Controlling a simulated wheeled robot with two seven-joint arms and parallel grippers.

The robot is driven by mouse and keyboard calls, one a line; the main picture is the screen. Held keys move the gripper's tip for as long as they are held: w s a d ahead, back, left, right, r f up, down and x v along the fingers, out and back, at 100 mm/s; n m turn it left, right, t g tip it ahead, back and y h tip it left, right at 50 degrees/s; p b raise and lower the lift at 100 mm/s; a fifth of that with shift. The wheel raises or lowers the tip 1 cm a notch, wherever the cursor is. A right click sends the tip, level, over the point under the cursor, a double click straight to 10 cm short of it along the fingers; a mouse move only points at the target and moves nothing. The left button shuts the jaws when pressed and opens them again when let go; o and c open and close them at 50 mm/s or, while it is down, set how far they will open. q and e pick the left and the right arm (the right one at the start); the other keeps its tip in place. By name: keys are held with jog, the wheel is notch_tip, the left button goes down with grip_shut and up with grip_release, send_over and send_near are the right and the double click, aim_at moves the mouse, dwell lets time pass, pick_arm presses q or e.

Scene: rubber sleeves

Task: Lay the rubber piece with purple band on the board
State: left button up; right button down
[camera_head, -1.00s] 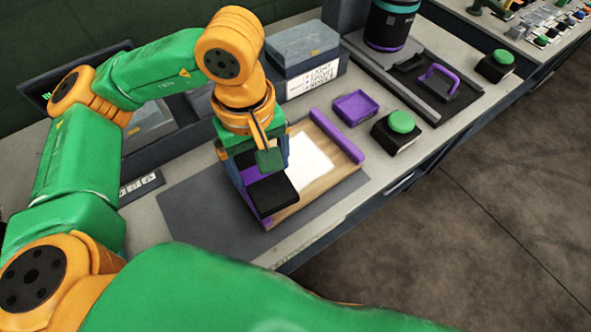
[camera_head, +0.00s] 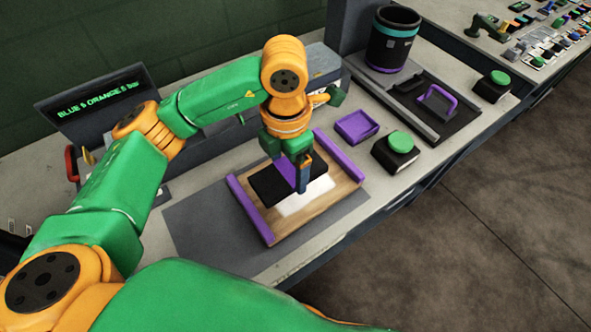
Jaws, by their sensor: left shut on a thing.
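The rubber piece with purple band is a flat black piece (camera_head: 268,187) with a purple strip across its middle, partly hidden by my gripper. My left gripper (camera_head: 303,183) points down and is shut on it. The piece is over the board, its left end near the left purple rail; I cannot tell whether it touches the board. The wooden board (camera_head: 343,184) has a purple rail on each side and a white sheet (camera_head: 318,190), partly covered by the piece. My right gripper is not in view.
The board rests on a grey mat (camera_head: 205,235). To the right are a purple tray (camera_head: 357,127) and a green button on a black box (camera_head: 398,146). Behind stand a dark cylinder (camera_head: 393,42) and a black plate with a purple handle (camera_head: 437,100). A display (camera_head: 95,110) is at the left.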

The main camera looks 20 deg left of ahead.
pick_arm(q)
jog(key=w+f, duration=0.4)
jog(key=f, duration=0.1)
notch_tip(320, 180, down, 3)
jog(key=shift+w+f+p, duration=0.1)
jog(key=shift+f+p, duration=0.1)
jog(key=shift+p, duration=0.65)
jog(key=shift+f, duration=0.15)
jog(key=o, duration=1.3)
jog(key=shift+r, duration=0.3)
notch_tip(320, 180, up, 5)
jog(key=shift+b, duration=0.8)
notch_tip(320, 180, up, 7)
jog(key=shift+f, duration=0.1)
